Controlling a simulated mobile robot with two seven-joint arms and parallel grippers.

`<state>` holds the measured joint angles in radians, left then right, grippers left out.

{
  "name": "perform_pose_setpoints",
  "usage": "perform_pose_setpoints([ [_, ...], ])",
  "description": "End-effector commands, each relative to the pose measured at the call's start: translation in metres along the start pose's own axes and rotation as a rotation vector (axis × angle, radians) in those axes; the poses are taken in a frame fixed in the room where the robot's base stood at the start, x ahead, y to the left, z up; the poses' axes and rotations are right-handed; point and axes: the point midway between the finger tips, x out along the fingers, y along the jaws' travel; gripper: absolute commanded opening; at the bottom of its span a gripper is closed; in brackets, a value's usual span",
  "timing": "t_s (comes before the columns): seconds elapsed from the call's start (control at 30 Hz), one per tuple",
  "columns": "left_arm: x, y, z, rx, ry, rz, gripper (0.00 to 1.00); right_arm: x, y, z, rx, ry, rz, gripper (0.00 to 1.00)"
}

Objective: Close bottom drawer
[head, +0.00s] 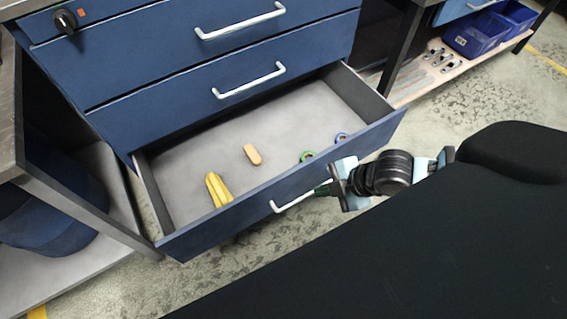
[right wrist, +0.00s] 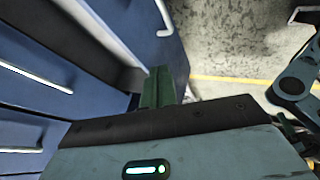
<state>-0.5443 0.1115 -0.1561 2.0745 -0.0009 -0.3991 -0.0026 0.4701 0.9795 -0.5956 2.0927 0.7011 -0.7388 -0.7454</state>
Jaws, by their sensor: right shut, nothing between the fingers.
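The blue bottom drawer (head: 250,205) is pulled well out of the cabinet, and its grey inside shows. Its white bar handle (head: 298,199) is on the front face; part of a handle shows in the right wrist view (right wrist: 164,18). My right gripper (head: 322,190) is shut and empty at the right end of this handle, close to the drawer front. I cannot tell whether it touches. Its green fingers show in the right wrist view (right wrist: 158,88), beside the drawer front. My left gripper is not in view.
In the drawer lie yellow bananas (head: 217,189), a tan oblong item (head: 252,154), a green ring (head: 307,156) and a blue ring (head: 341,137). The drawers above (head: 230,70) are shut. A low shelf with blue bins (head: 476,36) stands at right; a table leg (head: 85,212) is at left.

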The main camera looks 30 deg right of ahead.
Motion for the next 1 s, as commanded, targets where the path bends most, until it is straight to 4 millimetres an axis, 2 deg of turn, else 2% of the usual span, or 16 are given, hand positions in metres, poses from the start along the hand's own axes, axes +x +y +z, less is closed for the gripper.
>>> perform_pose_setpoints([
  [0.23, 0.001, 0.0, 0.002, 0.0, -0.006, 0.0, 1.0, -0.001, 0.004, 0.002, -0.019, -0.006, -0.004, 0.0],
  [0.37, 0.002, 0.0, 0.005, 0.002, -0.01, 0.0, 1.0, 0.007, 0.004, 0.003, -0.017, -0.006, -0.003, 0.0],
  [0.47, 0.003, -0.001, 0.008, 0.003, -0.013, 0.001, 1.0, 0.02, 0.003, 0.003, -0.014, -0.005, -0.003, 0.0],
  [0.9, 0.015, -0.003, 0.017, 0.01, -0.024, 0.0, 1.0, 0.101, 0.003, 0.003, -0.015, -0.005, -0.004, 0.0],
  [1.0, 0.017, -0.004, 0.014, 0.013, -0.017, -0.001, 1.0, 0.107, 0.018, 0.003, -0.018, -0.006, 0.001, 0.0],
])
